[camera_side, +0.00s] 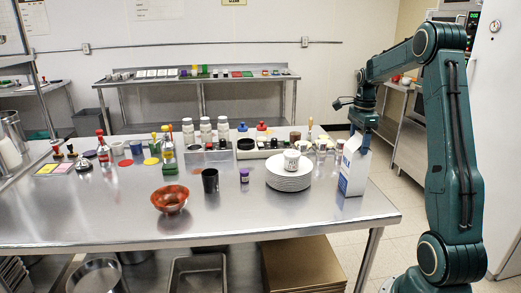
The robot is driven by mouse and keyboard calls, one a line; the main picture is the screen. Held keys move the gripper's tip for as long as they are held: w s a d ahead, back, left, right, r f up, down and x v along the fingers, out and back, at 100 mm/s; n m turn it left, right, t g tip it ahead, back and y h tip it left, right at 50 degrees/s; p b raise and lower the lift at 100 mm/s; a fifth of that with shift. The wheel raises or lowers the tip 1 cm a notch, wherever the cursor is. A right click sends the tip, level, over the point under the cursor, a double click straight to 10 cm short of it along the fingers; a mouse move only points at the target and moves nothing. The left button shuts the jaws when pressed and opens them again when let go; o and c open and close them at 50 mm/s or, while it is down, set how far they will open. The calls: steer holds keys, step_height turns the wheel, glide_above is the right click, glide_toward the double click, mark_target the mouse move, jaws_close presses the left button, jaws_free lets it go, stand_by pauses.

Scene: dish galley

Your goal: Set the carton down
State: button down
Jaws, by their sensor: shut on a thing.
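The carton (352,172) is white with a blue side and a gabled top. It is upright at the right end of the steel table (240,222). My gripper (361,132) is above it, pointing down, shut on its top. The carton's bottom is at or very near the tabletop; I cannot tell whether it touches.
A stack of white plates (289,181) with a cup (291,160) on top stands just left of the carton. A red bowl (170,199), a black cup (210,181) and a purple-lidded jar (244,175) are farther left. Bottles and small containers line the back. The front right tabletop is clear.

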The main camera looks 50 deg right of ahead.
stand_by(0.4)
steer(key=shift+c, duration=1.6)
jaws_free()
steer(key=shift+f, duration=0.15)
step_height(320, 180, up, 12)
steer(key=shift+r, duration=0.2)
steer(key=shift+a, duration=0.1)
